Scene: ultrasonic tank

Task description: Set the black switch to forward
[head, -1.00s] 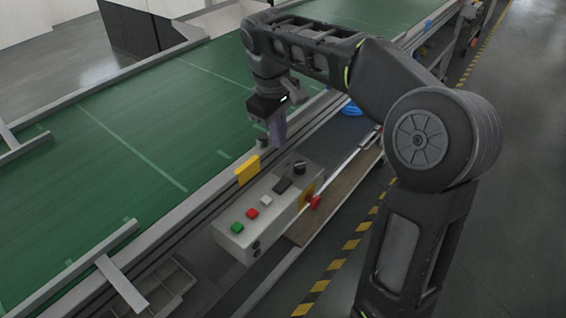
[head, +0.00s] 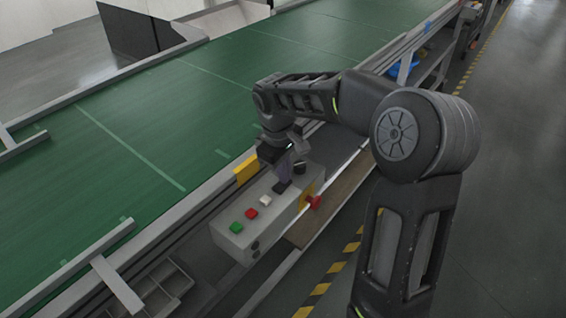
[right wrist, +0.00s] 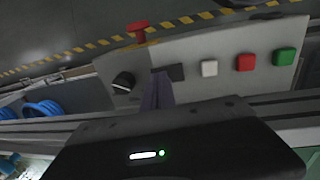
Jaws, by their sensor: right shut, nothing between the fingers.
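The grey control box (head: 246,236) sits beside the green conveyor in the head view. On its top are green, red and white buttons, the black switch (head: 281,187) and a black round knob (head: 300,167). My right gripper (head: 287,178) is shut and empty, with its fingertips right at the black switch. In the right wrist view the black switch (right wrist: 175,72) shows as a dark flat piece just beyond the fingertips (right wrist: 160,78). The fingers partly hide it, and I cannot tell whether they touch it. My left gripper is not in view.
A red mushroom button (head: 314,202) sticks out of the box's right side. A yellow plate (head: 246,169) stands on the conveyor rail behind the box. The green belt (head: 110,190) is empty. A floor aisle with yellow-black tape lies to the right.

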